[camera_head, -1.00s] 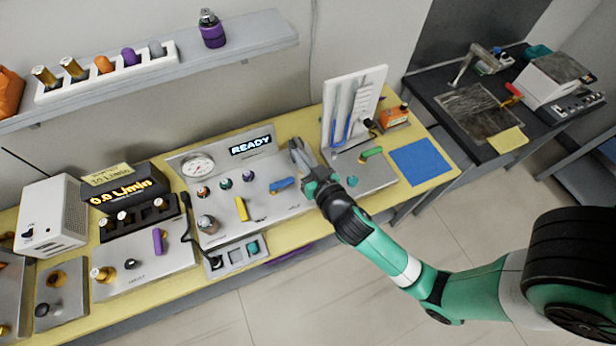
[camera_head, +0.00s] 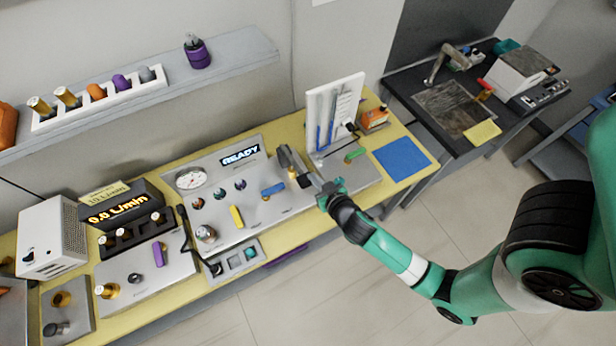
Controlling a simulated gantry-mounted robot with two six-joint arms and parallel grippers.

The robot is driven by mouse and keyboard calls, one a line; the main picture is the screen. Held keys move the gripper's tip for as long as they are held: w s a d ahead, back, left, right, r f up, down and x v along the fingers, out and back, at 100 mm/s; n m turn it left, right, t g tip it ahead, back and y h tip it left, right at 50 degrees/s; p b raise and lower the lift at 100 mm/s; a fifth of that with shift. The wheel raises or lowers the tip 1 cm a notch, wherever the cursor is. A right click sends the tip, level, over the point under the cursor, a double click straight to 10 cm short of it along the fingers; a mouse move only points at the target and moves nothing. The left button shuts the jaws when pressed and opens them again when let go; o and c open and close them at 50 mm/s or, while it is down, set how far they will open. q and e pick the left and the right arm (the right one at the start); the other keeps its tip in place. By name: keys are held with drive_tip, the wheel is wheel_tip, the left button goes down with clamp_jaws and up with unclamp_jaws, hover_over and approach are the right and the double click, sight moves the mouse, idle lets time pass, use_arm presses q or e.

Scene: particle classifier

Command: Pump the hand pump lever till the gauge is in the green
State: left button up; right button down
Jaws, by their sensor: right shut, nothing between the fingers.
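The round white gauge (camera_head: 191,179) sits at the back left of the grey panel (camera_head: 262,220), beside a lit READY display (camera_head: 240,155). Its needle and colour zones are too small to read. My right gripper (camera_head: 287,156) is shut and empty at the panel's right end, right of the display. A small brass-coloured part (camera_head: 292,173) shows close to its fingers; I cannot tell whether they touch. A blue handle (camera_head: 272,189) and a yellow handle (camera_head: 236,216) stand on the panel. Which part is the pump lever is not clear. My left gripper is out of view.
A white upright board with tubes (camera_head: 333,112) and a green handle (camera_head: 355,155) stand right of my gripper. An orange box (camera_head: 374,118) and a blue mat (camera_head: 402,158) lie farther right. A shelf (camera_head: 235,58) hangs above the bench's left part.

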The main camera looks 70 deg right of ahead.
hover_over(308, 181)
drive_tip(key=shift+w+d+f, duration=0.15)
drive_tip(key=shift+w+f, duration=0.05)
drive_tip(key=shift+f, duration=0.45)
drive_tip(key=shift+w+d+f, duration=0.1)
drive_tip(key=shift+w+f, duration=0.05)
drive_tip(key=shift+f, duration=0.45)
drive_tip(key=f, duration=0.2)
drive_tip(key=f+b, duration=0.1)
drive_tip(key=shift+s+a, duration=0.25)
drive_tip(key=shift+s, duration=0.05)
drive_tip(key=shift+s+a+f, duration=0.1)
drive_tip(key=shift+f, duration=0.35)
